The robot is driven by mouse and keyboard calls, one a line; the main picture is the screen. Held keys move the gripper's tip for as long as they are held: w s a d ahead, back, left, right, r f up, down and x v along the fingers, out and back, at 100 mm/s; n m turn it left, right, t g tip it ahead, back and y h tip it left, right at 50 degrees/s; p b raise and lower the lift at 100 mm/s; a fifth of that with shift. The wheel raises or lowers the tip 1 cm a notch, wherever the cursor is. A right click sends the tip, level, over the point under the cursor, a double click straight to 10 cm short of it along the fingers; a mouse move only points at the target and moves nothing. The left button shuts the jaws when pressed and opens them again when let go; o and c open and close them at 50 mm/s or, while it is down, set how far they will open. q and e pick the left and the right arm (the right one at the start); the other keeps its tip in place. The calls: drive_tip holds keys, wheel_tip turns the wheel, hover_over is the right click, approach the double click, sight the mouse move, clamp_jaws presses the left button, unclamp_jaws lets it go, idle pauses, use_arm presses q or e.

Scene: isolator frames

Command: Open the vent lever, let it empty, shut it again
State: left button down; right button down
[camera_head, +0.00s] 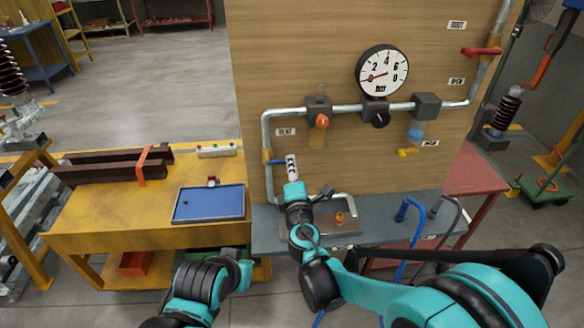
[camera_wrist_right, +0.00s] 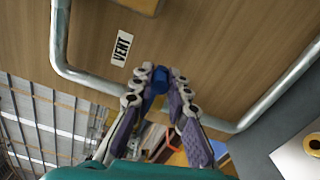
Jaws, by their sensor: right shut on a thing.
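The blue vent lever (camera_head: 277,162) sits on the left vertical pipe of the wooden panel, below the VENT label (camera_head: 286,132). It points sideways from the pipe toward my right gripper (camera_head: 291,164). My right gripper is shut on the lever's end; in the right wrist view the blue lever (camera_wrist_right: 158,78) shows between the fingertips (camera_wrist_right: 160,80). The gauge (camera_head: 382,72) has its red needle close to 0. My left arm shows low in the head view, but its gripper cannot be made out.
A grey shelf (camera_head: 380,228) lies below. A yellow bench (camera_head: 100,222) with a blue tray (camera_head: 208,217) stands left.

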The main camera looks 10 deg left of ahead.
drive_tip(key=shift+a, duration=0.1)
idle(0.3)
drive_tip(key=c, duration=1.5)
unclamp_jaws()
drive_tip(key=shift+s, duration=0.1)
drive_tip(key=v, duration=1.2)
